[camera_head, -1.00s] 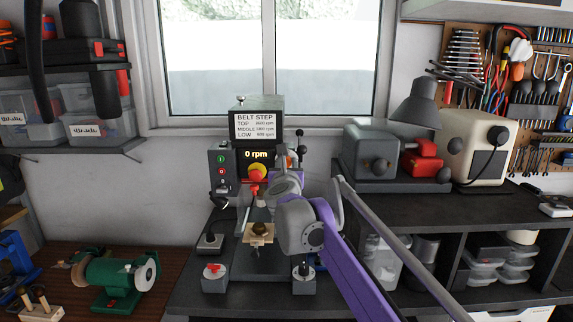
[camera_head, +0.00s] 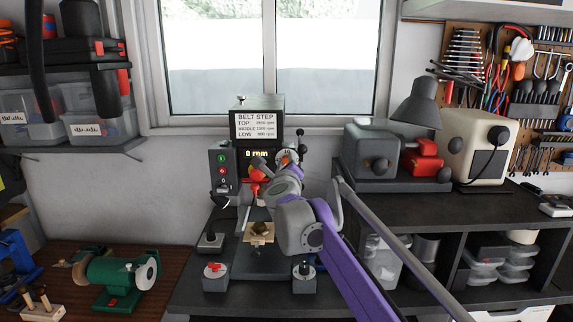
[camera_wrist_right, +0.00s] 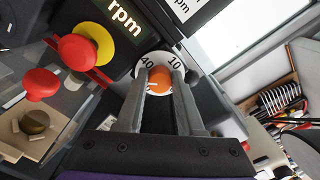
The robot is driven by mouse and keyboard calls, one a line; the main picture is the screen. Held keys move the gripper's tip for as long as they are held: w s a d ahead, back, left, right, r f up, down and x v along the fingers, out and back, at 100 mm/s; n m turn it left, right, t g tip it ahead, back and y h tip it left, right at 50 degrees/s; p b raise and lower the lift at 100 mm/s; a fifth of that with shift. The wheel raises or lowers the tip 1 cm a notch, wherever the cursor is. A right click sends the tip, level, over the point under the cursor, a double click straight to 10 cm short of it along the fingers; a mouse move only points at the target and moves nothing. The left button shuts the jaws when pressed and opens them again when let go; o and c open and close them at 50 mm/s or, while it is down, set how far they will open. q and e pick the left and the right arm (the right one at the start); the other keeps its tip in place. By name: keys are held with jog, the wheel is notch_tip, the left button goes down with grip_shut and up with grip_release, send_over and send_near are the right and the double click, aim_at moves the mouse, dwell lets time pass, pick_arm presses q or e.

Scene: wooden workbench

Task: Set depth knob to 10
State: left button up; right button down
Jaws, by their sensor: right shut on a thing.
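The depth knob is orange (camera_wrist_right: 160,86) and sits on a pale round dial (camera_wrist_right: 162,62) with the numerals 40 and 10 visible in the right wrist view. A small pale mark shows on the knob. My right gripper (camera_wrist_right: 161,80) is shut on the knob, one finger on each side. The fingers hide part of the dial, so the exact setting cannot be read. In the head view, my right gripper (camera_head: 282,172) reaches up to the front of the drill press (camera_head: 255,128), and the dial shows just above it. My left gripper is not in view.
A red stop button on yellow (camera_wrist_right: 78,50) and a red knob (camera_wrist_right: 40,84) are close left of the gripper. A small wooden block (camera_head: 261,231) lies on the press table. A green grinder (camera_head: 112,271) stands left; a grey machine (camera_head: 370,150) stands right.

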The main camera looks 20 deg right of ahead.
jog(key=n, duration=0.5)
jog(key=shift+f+n+b, duration=0.1)
jog(key=shift+n+b, duration=0.2)
jog(key=shift+b, duration=0.05)
pick_arm(q)
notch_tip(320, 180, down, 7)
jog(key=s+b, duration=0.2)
jog(key=b, duration=0.3)
pick_arm(e)
jog(key=m, duration=3.2)
jog(key=shift+s+d, duration=0.1)
jog(key=shift+d, duration=0.15)
jog(key=c, duration=0.5)
grip_release()
